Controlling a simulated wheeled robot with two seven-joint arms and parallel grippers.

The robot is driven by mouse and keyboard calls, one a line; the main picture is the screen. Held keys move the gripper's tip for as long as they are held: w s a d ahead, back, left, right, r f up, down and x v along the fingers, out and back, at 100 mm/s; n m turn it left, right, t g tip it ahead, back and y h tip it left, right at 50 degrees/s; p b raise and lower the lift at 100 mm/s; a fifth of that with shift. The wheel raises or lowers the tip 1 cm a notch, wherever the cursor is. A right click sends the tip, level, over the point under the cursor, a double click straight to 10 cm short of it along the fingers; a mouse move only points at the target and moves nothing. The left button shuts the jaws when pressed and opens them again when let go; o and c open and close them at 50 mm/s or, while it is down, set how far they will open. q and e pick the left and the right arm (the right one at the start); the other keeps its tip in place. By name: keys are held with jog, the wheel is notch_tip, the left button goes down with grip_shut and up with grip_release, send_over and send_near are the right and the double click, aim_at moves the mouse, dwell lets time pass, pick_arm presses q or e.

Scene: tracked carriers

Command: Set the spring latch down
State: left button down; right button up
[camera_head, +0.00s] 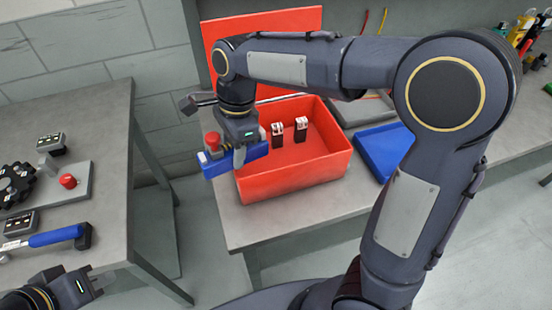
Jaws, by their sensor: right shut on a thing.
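My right gripper (238,158) hangs in front of the left wall of an open red box. It is shut on a part with a blue body (255,151) and a red knob (213,141), which I take to be the spring latch. The gripper hides the middle of the part. The part is held near the left rim of the box (300,181); I cannot tell whether it touches anything. My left gripper (102,284) is at the bottom left, beside the left table, with its fingers apart and nothing between them.
Two small black-and-white parts (277,130) (301,128) stand in the red box. A blue tray (385,150) lies to its right. The left table (108,130) holds a fixture with a red button (68,181) and a blue-handled tool (55,237). The bench front (238,215) is bare.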

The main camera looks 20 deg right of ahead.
jog(key=w+d+f+m+b, duration=0.1)
jog(key=d+f+m+b, duration=0.1)
jog(key=d, duration=1)
jog(key=shift+t, duration=0.3)
jog(key=f, duration=0.2)
jog(key=d+f, duration=0.1)
jog(key=f, duration=0.2)
jog(key=shift+d+f, duration=0.2)
jog(key=shift+f, duration=2.15)
jog(key=shift+f+b, duration=0.15)
jog(key=shift+b, duration=0.15)
jog(key=o, duration=1.3)
jog(key=shift+h, duration=0.3)
